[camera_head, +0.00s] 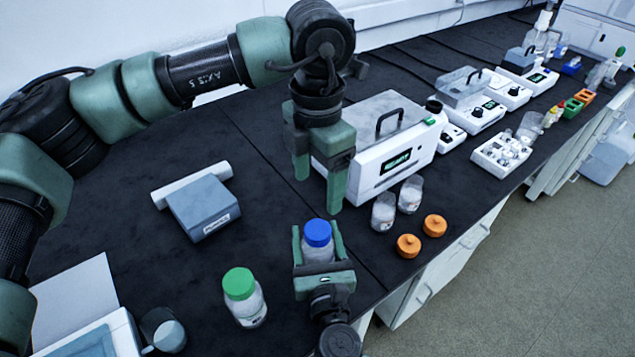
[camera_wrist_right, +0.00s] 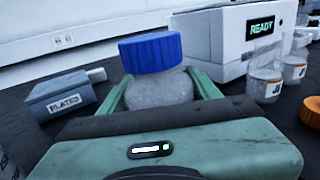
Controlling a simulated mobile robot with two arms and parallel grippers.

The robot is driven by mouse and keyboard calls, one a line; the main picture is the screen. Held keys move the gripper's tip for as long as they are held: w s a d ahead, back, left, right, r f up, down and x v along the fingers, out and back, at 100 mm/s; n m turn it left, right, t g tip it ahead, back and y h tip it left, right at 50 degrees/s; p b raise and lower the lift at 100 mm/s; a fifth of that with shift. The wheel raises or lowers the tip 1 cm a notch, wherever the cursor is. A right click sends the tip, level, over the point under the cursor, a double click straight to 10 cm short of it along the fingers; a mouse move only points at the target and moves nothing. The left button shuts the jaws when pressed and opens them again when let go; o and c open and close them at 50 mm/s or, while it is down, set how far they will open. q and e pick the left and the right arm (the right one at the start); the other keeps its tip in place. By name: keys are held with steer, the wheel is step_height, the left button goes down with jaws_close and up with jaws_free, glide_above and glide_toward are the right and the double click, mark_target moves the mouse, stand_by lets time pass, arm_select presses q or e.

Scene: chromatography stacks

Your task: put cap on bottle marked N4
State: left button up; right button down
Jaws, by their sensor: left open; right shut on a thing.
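My right gripper (camera_head: 316,232) is shut on a clear bottle (camera_wrist_right: 160,89) with a blue cap (camera_head: 317,232) on top. In the right wrist view the blue cap (camera_wrist_right: 151,52) sits on the bottle's top, and the right fingers (camera_wrist_right: 160,85) are at the bottle's sides. My left gripper (camera_head: 320,194) is open and empty, pointing down above and behind the blue cap, apart from it. Two open jars (camera_head: 384,211) (camera_head: 411,194) stand beside two loose orange caps (camera_head: 408,246) (camera_head: 435,225). A green-capped bottle (camera_head: 245,300) stands to the left. I cannot read an N4 mark on any bottle.
A white instrument (camera_head: 375,160) stands behind the jars. A grey box labelled PLATES (camera_wrist_right: 65,97) lies left of the left gripper (camera_head: 203,207). The bench edge runs close by on the right. Dark bench between box and green-capped bottle is clear.

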mark_target(320, 262)
steer(key=shift+c, duration=1.3)
jaws_free()
steer(key=s, duration=0.2)
steer(key=s+b, duration=0.1)
steer(key=s, duration=0.1)
steer(key=s+d, duration=0.1)
steer(key=s, duration=0.2)
steer(key=shift+f, duration=0.15)
steer(key=shift+s+d, duration=0.1)
steer(key=shift+s, duration=0.3)
